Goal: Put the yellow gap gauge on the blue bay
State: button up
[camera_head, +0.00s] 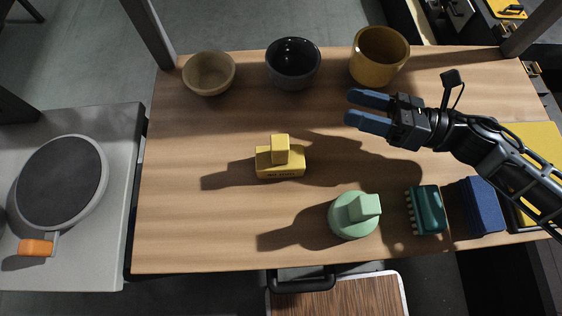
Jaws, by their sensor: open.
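The yellow gap gauge (281,160), a block with a smaller raised knob, stands upright near the middle of the wooden table. My gripper (350,107) is up and to the right of it, apart from it. Its two blue fingers are spread and empty, pointing left. A dark blue, box-like thing (485,205) is at the lower right, beside my arm. I cannot tell whether it is the blue bay; no other blue area shows clearly. My arm covers part of the table's right side.
A tan bowl (209,75), a dark bowl (293,65) and a mustard cup (379,58) line the back edge. A green knobbed piece (354,215) and a teal brush-like block (427,210) stand in front. A yellow area (541,140) is at right. The table's left is clear.

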aim_at(273, 143)
jog(key=s+a+n+g, duration=0.1)
jog(key=a+n+g, duration=0.1)
jog(key=a, duration=0.1)
jog(key=s+a+n+g, duration=0.2)
jog(key=a+n, duration=0.1)
jog(key=a, duration=0.1)
jog(key=s+a+n+g+y+p, duration=0.1)
jog(key=s+a+n+g, duration=0.1)
jog(key=a+n, duration=0.1)
jog(key=shift+a+r, duration=0.3)
jog(key=shift+a, duration=0.05)
jog(key=a+p, duration=0.2)
jog(key=a, duration=0.3)
jog(key=shift+s, duration=0.2)
jog(key=shift+a+f, duration=0.1)
jog(key=shift+a, duration=0.3)
grip_shut()
